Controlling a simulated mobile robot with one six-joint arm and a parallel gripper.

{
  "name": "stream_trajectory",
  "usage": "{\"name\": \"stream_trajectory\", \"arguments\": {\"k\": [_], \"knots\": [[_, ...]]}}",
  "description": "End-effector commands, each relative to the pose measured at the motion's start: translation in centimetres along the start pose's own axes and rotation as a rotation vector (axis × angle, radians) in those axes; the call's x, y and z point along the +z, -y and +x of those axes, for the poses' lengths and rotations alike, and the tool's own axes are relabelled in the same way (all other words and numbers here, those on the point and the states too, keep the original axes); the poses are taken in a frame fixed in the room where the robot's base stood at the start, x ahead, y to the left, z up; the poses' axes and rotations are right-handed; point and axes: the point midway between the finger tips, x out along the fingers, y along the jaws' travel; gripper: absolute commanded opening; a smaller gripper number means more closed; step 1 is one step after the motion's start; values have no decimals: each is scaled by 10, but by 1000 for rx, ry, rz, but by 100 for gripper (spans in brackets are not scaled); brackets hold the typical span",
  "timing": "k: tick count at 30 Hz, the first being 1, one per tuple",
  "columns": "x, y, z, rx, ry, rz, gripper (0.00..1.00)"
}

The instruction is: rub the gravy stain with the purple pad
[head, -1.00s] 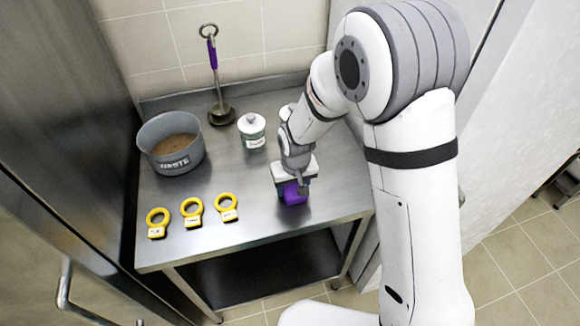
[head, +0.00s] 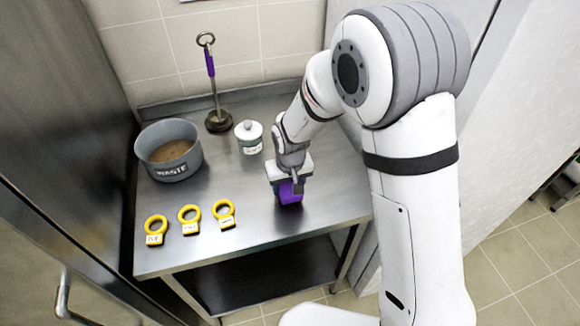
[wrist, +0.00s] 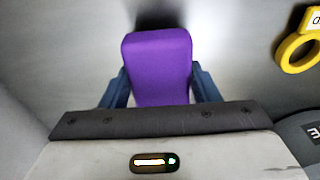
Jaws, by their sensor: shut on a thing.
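The purple pad (head: 290,193) is between the fingers of my gripper (head: 289,182), low over the right part of the steel table. In the wrist view the pad (wrist: 158,65) fills the middle, with a blue-grey finger of my gripper (wrist: 160,90) against each side. The gripper is shut on it. I cannot tell whether the pad touches the steel. No gravy stain shows in either view; the pad and gripper hide the steel beneath them.
On the steel table (head: 255,225) stand a grey WASTE pot (head: 172,170) with brown contents, a lidded jar (head: 249,142) and a purple-handled tool (head: 212,85). Several yellow rings with labels (head: 189,214) lie at the front left. The front right of the table is clear.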

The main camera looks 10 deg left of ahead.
Motion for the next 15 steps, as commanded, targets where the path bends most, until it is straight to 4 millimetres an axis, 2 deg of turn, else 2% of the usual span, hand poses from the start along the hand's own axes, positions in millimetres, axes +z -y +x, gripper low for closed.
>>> {"name": "stream_trajectory", "arguments": {"k": [15], "knots": [[-6,-8,-49,2,0,16,31]]}}
